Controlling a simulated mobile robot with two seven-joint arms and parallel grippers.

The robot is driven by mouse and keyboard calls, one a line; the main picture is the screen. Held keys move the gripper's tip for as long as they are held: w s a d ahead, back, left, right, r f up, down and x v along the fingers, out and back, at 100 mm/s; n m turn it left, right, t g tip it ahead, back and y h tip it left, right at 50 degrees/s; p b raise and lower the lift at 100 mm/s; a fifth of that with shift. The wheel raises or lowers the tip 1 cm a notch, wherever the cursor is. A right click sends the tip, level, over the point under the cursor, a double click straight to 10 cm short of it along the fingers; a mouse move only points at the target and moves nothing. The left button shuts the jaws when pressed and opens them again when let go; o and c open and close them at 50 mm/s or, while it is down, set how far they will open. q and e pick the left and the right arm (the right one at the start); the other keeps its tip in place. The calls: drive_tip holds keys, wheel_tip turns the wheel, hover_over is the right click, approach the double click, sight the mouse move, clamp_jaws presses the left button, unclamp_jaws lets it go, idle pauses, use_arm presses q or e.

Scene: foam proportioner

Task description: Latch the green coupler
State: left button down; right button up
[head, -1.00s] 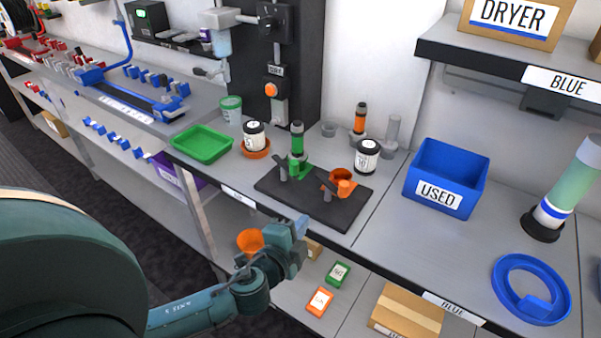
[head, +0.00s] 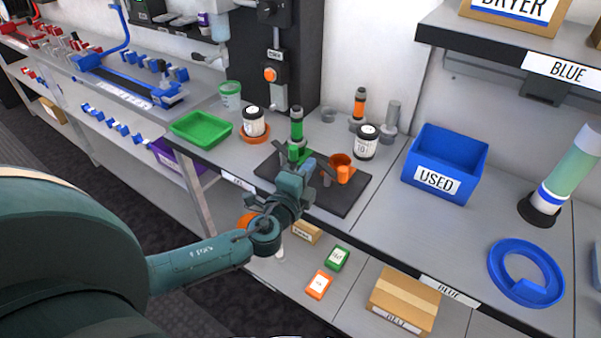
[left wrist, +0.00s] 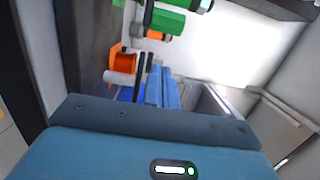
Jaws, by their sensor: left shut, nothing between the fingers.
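The green coupler (head: 294,153) sits on a black base plate (head: 340,207) at the bench's front edge, with a green-banded cylinder (head: 296,127) upright on it. An orange coupler (head: 342,170) stands on the same plate to its right. My left gripper (head: 307,168) is shut and empty, just in front of the green coupler and partly covering the plate and the coupler's lower part. In the left wrist view, green parts (left wrist: 172,20) show beyond the blue fingertips (left wrist: 162,90), with orange parts (left wrist: 122,63) to their left. I cannot tell whether the fingers touch anything. My right gripper is not in view.
A green tray (head: 201,129), white jars (head: 366,146) with black lids and an orange-banded cylinder (head: 360,104) stand around the plate. A blue USED bin (head: 438,180) is to the right. Small boxes (head: 337,258) lie on the lower shelf.

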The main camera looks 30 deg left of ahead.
use_arm(q)
drive_tip(key=w, duration=0.5)
drive_tip(key=shift+w+a+r+p, duration=0.15)
drive_tip(key=shift+p, duration=0.15)
drive_tip(key=shift+s+a+p, duration=0.5)
drive_tip(key=shift+s+a, duration=0.5)
drive_tip(key=shift+a, duration=0.15)
drive_tip(key=shift+s+a, duration=0.3)
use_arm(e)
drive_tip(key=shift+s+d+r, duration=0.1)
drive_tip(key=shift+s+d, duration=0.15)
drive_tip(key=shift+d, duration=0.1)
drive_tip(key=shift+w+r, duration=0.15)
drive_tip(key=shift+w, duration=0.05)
use_arm(q)
drive_tip(key=shift+f, duration=0.2)
drive_tip(key=shift+s+a+f+h+b, duration=0.15)
drive_tip(key=shift+h+b, duration=0.15)
drive_tip(key=shift+b, duration=0.25)
drive_tip(key=shift+s+m, duration=0.1)
drive_tip(key=shift+m, duration=0.2)
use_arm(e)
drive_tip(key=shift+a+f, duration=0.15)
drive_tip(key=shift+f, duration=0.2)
use_arm(q)
drive_tip(key=shift+h+b, duration=0.3)
drive_tip(key=shift+b, duration=0.1)
